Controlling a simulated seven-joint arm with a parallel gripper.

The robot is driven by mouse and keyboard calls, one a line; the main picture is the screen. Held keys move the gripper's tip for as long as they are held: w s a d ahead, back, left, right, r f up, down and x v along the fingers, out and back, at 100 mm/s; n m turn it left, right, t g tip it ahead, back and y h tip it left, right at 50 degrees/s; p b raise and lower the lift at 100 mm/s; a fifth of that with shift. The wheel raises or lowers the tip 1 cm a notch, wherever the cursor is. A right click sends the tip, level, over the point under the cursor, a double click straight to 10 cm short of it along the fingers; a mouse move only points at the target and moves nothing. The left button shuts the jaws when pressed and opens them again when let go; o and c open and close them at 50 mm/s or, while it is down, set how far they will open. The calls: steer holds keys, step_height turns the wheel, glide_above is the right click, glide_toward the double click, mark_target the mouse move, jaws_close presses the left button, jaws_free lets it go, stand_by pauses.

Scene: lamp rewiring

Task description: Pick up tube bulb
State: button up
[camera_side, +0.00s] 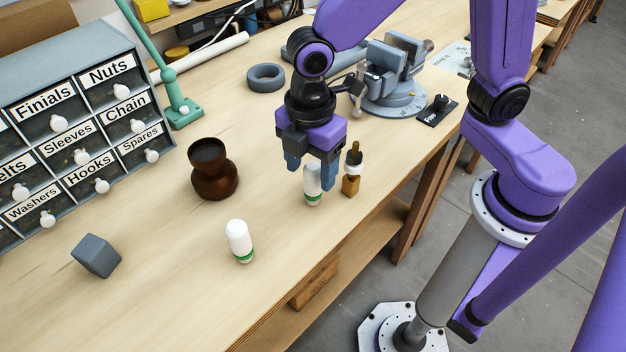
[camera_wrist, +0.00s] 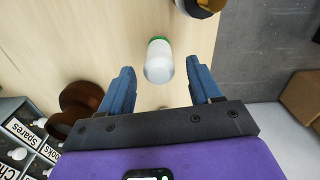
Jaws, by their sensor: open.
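A white tube bulb with a green band (camera_side: 313,186) stands upright on the bench below my gripper. It also shows in the wrist view (camera_wrist: 158,62), in line with the gap between the blue fingers. My gripper (camera_side: 309,174) points down and is open, with one finger on each side of the bulb's upper part in the side view. In the wrist view the gripper (camera_wrist: 162,72) shows space between each finger and the bulb. A second, like white bulb with a green band (camera_side: 240,242) stands apart, nearer the front of the bench.
An amber dropper bottle (camera_side: 351,172) stands just right of the bulb, near the bench edge. A brown turned wooden piece (camera_side: 212,172) and a grey cube (camera_side: 96,256) are to the left. A drawer cabinet (camera_side: 75,125) and a vise (camera_side: 393,75) stand farther off.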

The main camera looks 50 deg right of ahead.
mark_target(313, 184)
steer(key=shift+d+f, duration=0.15)
steer(key=shift+f, duration=1.15)
steer(key=shift+d+f, duration=0.15)
steer(key=shift+f, duration=1.15)
steer(key=c, duration=1.1)
